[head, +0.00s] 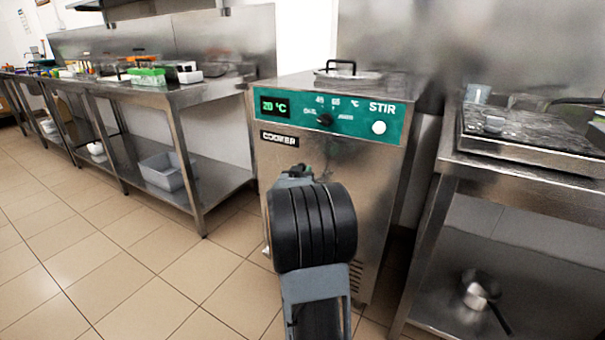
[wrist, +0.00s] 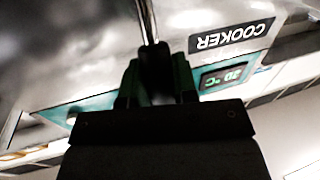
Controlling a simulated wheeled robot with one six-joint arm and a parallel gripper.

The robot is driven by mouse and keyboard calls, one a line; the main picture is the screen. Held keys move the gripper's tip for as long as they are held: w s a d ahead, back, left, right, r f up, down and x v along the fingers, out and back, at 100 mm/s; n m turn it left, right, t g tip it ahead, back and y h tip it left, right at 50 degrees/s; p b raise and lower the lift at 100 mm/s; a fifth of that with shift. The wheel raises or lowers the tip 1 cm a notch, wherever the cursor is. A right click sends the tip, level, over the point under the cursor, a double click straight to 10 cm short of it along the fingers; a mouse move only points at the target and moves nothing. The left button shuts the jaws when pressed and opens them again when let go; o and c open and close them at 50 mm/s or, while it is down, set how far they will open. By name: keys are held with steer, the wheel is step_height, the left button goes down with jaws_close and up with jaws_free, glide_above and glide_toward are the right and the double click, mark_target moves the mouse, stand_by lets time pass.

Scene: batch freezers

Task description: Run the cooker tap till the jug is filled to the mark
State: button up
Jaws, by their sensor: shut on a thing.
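The cooker (head: 290,155) is a steel cabinet with a green panel reading 20 °C, a dark knob and a white STIR button. Its front also shows upside down in the wrist view, with the COOKER label (wrist: 232,36). My gripper (head: 300,172) is at the cooker's front, largely hidden by my own arm. In the wrist view my gripper (wrist: 156,72) is shut on a dark grip at the end of a thin metal stem (wrist: 148,22), which looks like the tap lever. The tap's spout, the jug, its mark and any water are not in sight.
A steel bench (head: 185,95) with green and white containers stands left, a grey bin (head: 165,172) on its lower shelf. A steel table (head: 520,170) stands close on the right, a pan (head: 476,292) on its shelf. Tiled floor is clear at left.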

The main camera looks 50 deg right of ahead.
jaws_close()
steer(key=shift+r, duration=0.1)
steer(key=shift+d+r+p, duration=0.1)
steer(key=shift+r+p, duration=0.1)
steer(key=shift+p, duration=0.45)
steer(key=y+p, duration=0.1)
steer(key=p, duration=0.2)
steer(key=shift+w+d+r+g+p, duration=0.1)
steer(key=shift+d+r+g+p, duration=0.2)
steer(key=shift+d+r+p, duration=0.1)
steer(key=d+y+p, duration=0.1)
steer(key=p, duration=0.2)
steer(key=shift+w, duration=0.1)
steer(key=shift+w+d+f+m+g+y+p, duration=0.1)
steer(key=shift+d+f+m+g+y+p, duration=0.2)
steer(key=shift+p, duration=0.5)
steer(key=shift+a+f, duration=0.1)
steer(key=shift+f, duration=0.05)
